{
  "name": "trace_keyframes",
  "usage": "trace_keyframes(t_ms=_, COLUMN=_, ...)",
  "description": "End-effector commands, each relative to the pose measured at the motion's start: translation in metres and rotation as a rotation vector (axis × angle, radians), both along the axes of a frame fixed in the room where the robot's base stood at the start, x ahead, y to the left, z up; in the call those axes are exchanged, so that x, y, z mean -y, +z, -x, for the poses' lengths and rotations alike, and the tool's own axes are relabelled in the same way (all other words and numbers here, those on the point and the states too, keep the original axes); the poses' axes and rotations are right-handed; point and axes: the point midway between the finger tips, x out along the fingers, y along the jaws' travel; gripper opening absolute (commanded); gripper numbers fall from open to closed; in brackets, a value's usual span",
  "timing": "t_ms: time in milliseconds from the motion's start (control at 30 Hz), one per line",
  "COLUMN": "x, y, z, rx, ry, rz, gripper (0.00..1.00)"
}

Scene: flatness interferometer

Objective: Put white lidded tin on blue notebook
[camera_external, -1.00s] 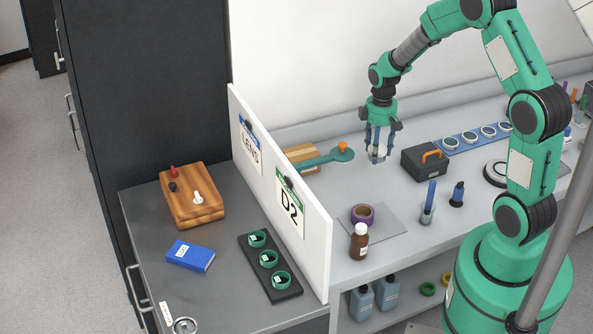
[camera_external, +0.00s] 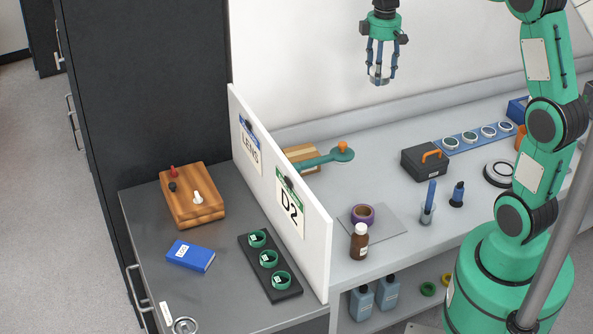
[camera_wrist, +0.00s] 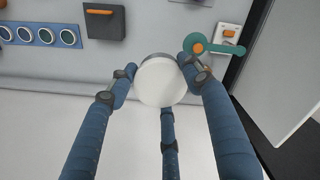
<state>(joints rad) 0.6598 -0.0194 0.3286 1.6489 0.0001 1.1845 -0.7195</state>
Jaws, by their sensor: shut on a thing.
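My gripper (camera_external: 380,72) is high above the grey bench, with its blue fingers closed around the white lidded tin (camera_external: 379,76). In the wrist view the tin (camera_wrist: 161,80) shows its round white lid between the fingers, with a grey side at its upper edge. The tin is in the air, touching only my fingers. The blue notebook (camera_external: 190,256) lies flat on the dark desk at the left, beyond the white partition. The notebook's top looks clear, with a small white label on it. It is not seen in the wrist view.
A white partition (camera_external: 314,250) stands between bench and desk. On the desk, a wooden box (camera_external: 190,209) with knobs sits behind the notebook, and a black tray (camera_external: 255,278) with green rings lies to its right. A brown bottle (camera_external: 359,243) and a black case (camera_external: 424,163) stand on the bench.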

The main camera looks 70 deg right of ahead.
Motion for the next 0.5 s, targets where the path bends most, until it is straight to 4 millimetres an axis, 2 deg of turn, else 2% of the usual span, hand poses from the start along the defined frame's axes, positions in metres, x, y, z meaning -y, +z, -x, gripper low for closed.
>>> trace_keyframes(t_ms=267, x=-0.043, y=0.005, z=-0.046, rx=0.000, ry=0.082, rz=0.000, gripper=0.22)
trace_keyframes(t_ms=500, x=-0.099, y=0.007, z=-0.094, rx=-0.001, ry=0.176, rz=0.000, gripper=0.22)
